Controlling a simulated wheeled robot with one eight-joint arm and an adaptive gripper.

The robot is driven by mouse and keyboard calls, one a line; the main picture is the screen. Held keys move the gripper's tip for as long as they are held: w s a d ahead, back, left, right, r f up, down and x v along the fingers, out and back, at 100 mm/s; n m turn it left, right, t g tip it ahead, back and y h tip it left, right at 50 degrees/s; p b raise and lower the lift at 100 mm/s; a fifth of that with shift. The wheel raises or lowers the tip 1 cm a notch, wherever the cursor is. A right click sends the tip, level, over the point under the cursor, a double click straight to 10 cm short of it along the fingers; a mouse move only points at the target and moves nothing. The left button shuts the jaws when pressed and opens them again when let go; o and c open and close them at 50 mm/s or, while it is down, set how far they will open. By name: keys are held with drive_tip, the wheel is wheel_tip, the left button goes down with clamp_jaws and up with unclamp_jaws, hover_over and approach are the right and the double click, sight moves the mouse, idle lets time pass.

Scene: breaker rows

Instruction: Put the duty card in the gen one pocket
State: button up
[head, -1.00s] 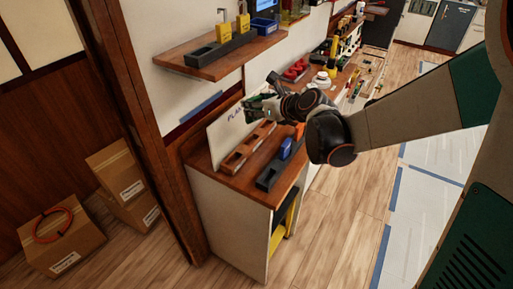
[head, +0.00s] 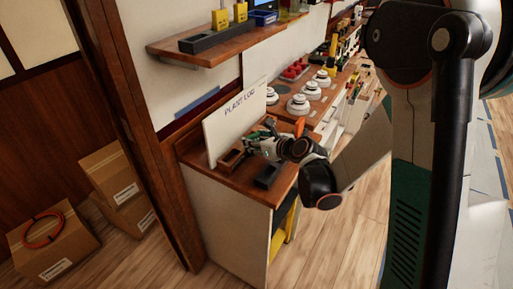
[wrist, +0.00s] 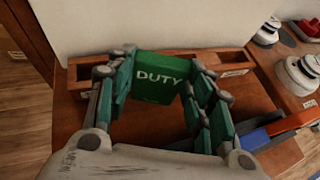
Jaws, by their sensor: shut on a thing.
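The green duty card (wrist: 160,79), marked "DUTY", is held upright between the fingers of my gripper (wrist: 158,72) in the wrist view. In the head view my gripper (head: 254,142) is low over the counter, at the brown wooden rack (head: 230,158). In the wrist view the rack (wrist: 236,68) runs across behind the card, with one end showing on each side. The card and fingers hide its middle. Small labels on its front are too small to read, so I cannot tell which pocket is gen one, or whether the card's lower edge is inside a pocket.
A white "PLANT LOG" board (head: 236,118) stands close behind the rack. A dark tray (head: 268,176) lies in front of it, and a blue block (wrist: 262,132) is near my right finger. White round knobs (head: 298,104) stand farther along the counter. A shelf (head: 205,54) hangs above.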

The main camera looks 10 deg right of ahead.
drive_tip(key=shift+f, duration=0.8)
drive_tip(key=shift+f+b, duration=0.2)
drive_tip(key=shift+b, duration=0.15)
drive_tip(key=o, duration=1.1)
drive_tip(key=shift+r, duration=0.1)
drive_tip(key=shift+c, duration=0.2)
drive_tip(key=shift+r, duration=0.1)
